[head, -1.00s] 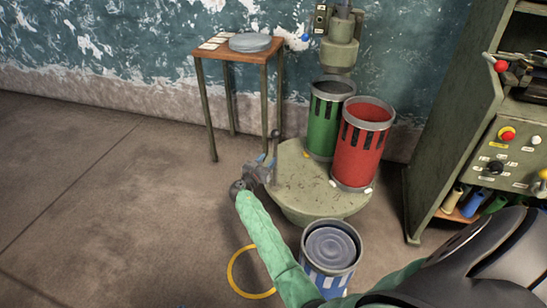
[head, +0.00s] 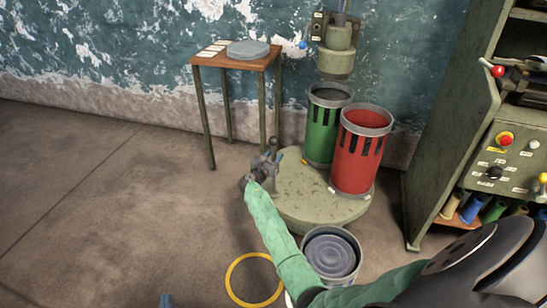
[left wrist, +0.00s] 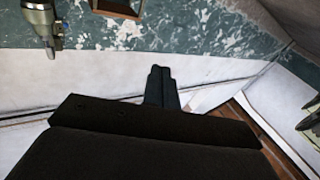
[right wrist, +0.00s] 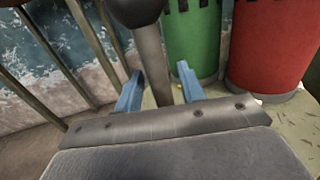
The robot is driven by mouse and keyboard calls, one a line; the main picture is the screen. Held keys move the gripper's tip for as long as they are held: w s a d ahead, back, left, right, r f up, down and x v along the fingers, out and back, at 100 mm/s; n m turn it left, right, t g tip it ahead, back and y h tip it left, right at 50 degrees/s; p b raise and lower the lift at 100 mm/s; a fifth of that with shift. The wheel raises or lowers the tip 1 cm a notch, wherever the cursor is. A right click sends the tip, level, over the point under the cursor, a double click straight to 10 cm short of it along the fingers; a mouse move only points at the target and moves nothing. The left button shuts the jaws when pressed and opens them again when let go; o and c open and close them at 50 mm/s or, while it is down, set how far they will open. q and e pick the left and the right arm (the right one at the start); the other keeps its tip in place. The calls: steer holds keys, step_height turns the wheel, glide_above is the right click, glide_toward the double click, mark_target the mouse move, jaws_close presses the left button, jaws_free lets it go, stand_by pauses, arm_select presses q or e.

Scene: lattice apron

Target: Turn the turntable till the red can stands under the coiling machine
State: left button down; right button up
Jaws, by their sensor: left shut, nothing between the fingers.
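The round grey-green turntable (head: 305,205) stands low on the floor, carrying a green can (head: 322,135) at the back and a red can (head: 360,160) at its front right. The coiling machine (head: 336,60) hangs on the wall above; the green can is nearer beneath it than the red can. An upright post with a dark knob (right wrist: 150,50) stands at the turntable's left. My right gripper (right wrist: 160,88) is open, its blue fingers either side of the post, with a gap showing. My left gripper (head: 165,300) is shut and empty, low at the bottom left; it also shows in the left wrist view (left wrist: 161,80).
A small wooden table (head: 235,60) with a grey disc stands behind left. A grey-rimmed drum (head: 331,255) stands in front of the turntable, partly behind my right arm. A yellow ring (head: 232,275) lies on the floor. A green cabinet (head: 440,150) stands at right. The left floor is clear.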

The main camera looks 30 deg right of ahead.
steer(key=shift+c, duration=0.2)
jaws_close()
